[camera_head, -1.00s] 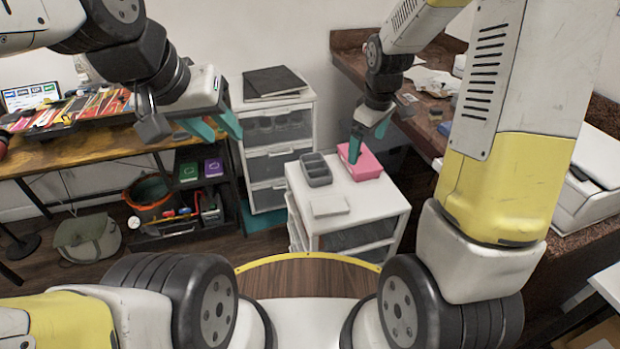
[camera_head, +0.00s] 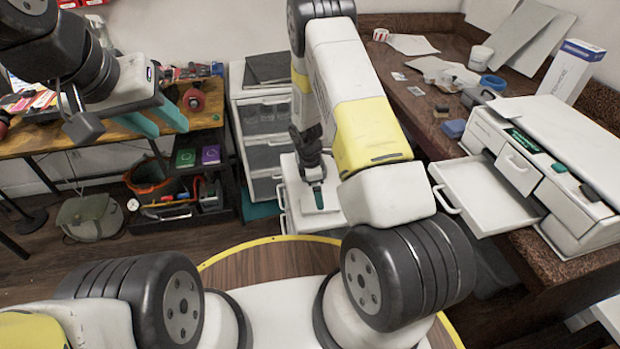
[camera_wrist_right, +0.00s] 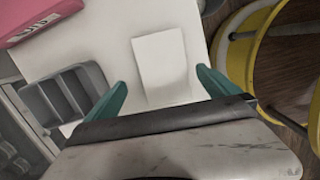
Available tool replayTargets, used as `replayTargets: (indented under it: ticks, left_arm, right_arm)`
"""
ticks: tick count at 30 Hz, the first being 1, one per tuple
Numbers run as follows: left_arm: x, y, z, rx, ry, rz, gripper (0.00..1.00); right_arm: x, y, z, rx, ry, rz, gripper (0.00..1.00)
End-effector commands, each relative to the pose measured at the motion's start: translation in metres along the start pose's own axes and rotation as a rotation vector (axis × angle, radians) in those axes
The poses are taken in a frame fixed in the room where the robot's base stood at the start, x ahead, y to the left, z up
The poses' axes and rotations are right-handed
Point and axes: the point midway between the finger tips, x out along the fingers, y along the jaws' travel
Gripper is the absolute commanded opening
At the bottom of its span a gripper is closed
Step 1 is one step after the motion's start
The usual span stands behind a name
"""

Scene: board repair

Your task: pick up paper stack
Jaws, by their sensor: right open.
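The paper stack (camera_wrist_right: 160,58) is a white, flat rectangle on the pale top of a small drawer cabinet (camera_wrist_right: 110,30), seen in the right wrist view. My right gripper (camera_wrist_right: 162,80) is open, with its teal fingertips to either side of the stack's near end in that view. They do not grip it. In the head view my right gripper (camera_head: 317,195) points down over the cabinet top, and the arm hides much of it. My left gripper (camera_head: 156,120) is open and empty at the upper left, near the wooden desk.
A grey divided tray (camera_wrist_right: 65,98) and a pink bin (camera_wrist_right: 35,20) stand on the same cabinet, left of the stack in the wrist view. A taller drawer unit (camera_head: 262,115) stands behind. A white unit (camera_head: 545,165) with an open drawer (camera_head: 490,198) sits on the right counter.

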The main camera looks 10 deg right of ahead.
Motion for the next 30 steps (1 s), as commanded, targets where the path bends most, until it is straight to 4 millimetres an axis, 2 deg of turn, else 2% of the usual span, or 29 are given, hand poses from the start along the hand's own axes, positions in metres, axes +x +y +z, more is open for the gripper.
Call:
replayTargets:
  ticks: [6, 9, 17, 27, 28, 30]
  left_arm:
    - [0.0, 0.0, 0.0, 0.0, 0.0, 0.0, 0.36]
    - [0.0, 0.0, 0.0, 0.0, 0.0, 0.0, 0.36]
    - [0.0, 0.0, 0.0, 0.0, 0.0, 0.0, 0.36]
    - [0.0, 0.0, 0.0, 0.0, 0.0, 0.0, 0.36]
    - [0.0, 0.0, 0.0, 0.0, 0.0, 0.0, 0.36]
    - [0.0, 0.0, 0.0, 0.0, 0.0, 0.0, 0.36]
  right_arm:
    - [0.033, -0.005, -0.002, 0.0, -0.001, -0.001, 1.0]
    - [0.042, -0.005, -0.001, 0.0, -0.001, -0.002, 1.0]
    - [0.044, -0.005, -0.002, 0.001, 0.0, 0.001, 1.0]
    - [0.044, -0.005, -0.002, 0.001, 0.0, 0.0, 0.35]
    - [0.044, -0.005, -0.002, 0.001, 0.0, 0.0, 0.3]
    - [0.044, -0.004, -0.002, 0.001, 0.0, 0.001, 0.3]
